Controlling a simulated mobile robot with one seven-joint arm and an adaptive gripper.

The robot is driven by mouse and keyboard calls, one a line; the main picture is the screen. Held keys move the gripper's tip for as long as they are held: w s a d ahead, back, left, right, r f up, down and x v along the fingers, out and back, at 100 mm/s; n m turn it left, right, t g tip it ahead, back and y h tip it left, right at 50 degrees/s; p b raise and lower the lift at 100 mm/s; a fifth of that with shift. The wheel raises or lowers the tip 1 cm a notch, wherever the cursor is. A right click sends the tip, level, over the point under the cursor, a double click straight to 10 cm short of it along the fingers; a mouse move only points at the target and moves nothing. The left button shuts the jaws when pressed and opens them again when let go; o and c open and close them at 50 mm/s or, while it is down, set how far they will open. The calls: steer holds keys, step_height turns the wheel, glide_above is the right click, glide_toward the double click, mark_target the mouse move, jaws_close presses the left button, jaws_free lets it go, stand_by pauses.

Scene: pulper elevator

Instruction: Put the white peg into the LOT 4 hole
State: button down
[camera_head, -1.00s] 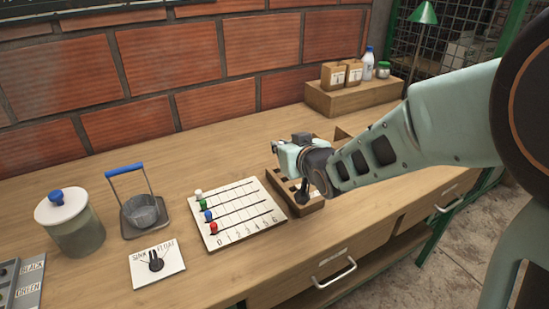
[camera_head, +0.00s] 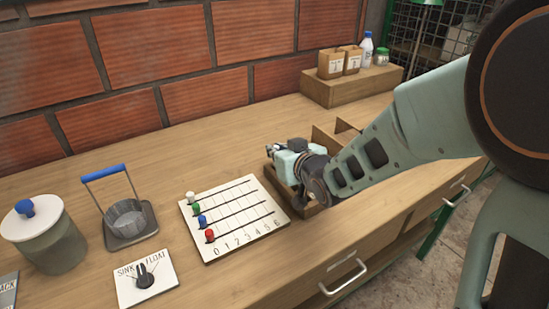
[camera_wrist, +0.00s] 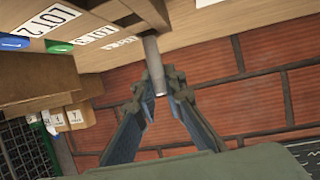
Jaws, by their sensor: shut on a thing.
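In the wrist view my gripper (camera_wrist: 157,88) is shut on a pale grey-white peg (camera_wrist: 154,62), the white peg. Its far end meets a wooden rack (camera_wrist: 190,32) by a small third label, too slanted to read; I cannot tell whether it is in a hole. Labels LOT 2 (camera_wrist: 47,20) and LOT 3 (camera_wrist: 97,35) show beside a blue piece (camera_wrist: 14,42) and a green piece (camera_wrist: 60,46). In the head view my gripper (camera_head: 278,150) is over the rack (camera_head: 314,211); the peg is hidden there.
A numbered board (camera_head: 238,225) with white, green, blue and red knobs lies left of the rack. Further left are a sink/float card (camera_head: 160,285), a wire-handled cup (camera_head: 126,218) and a lidded jar (camera_head: 48,243). Cartons (camera_head: 331,65) and bottles stand on a wooden riser behind.

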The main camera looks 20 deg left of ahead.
step_height(320, 180, down, 3)
steer(key=shift+s+f+b, duration=0.1)
steer(key=shift+f+b, duration=0.05)
steer(key=shift+b, duration=0.35)
steer(key=shift+f+b, duration=0.5)
steer(key=shift+b, duration=0.25)
